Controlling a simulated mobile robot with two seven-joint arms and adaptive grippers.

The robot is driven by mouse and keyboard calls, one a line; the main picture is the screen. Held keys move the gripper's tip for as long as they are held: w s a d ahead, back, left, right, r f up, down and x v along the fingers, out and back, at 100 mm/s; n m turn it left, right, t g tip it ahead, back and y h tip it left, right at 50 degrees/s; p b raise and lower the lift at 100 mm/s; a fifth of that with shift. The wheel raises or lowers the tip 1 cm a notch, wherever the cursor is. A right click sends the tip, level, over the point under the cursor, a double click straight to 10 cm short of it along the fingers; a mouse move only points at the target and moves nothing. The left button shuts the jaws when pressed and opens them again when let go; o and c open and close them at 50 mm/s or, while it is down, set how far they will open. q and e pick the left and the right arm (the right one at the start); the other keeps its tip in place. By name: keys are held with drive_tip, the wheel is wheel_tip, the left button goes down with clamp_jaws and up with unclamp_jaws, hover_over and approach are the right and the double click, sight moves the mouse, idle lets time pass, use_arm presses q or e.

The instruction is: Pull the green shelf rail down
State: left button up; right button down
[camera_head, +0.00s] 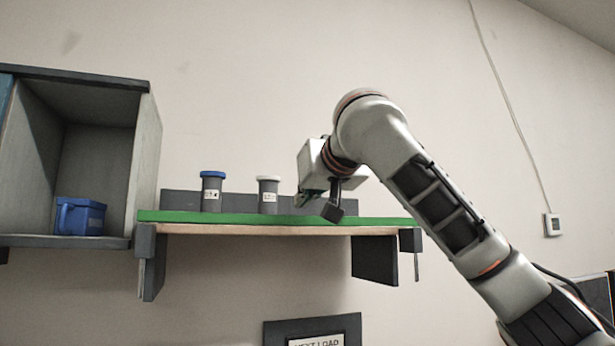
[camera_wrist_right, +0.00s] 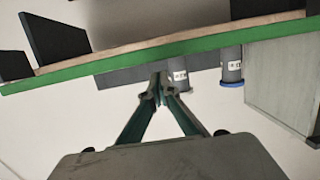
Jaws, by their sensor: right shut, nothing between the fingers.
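The green shelf rail (camera_head: 230,218) runs along the front edge of a wall shelf and looks level. It also crosses the right wrist view (camera_wrist_right: 100,67), where the picture appears upside down. My right gripper (camera_head: 308,198) is above the rail, right of the shelf's middle, partly hidden by its own wrist. In the right wrist view its fingertips (camera_wrist_right: 160,88) are together with nothing between them. They appear close to the rail, with a small gap in the picture; contact cannot be told. My left gripper is not in view.
A blue-lidded jar (camera_head: 211,192) and a white-lidded jar (camera_head: 268,196) stand on the shelf, left of my right gripper. An open cabinet (camera_head: 148,155) with a blue bin (camera_head: 80,217) is at the left. A framed sign (camera_head: 313,329) hangs below. The shelf has dark brackets (camera_head: 375,260).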

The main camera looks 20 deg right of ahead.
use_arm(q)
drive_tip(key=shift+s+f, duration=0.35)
use_arm(e)
drive_tip(key=shift+f, duration=0.7)
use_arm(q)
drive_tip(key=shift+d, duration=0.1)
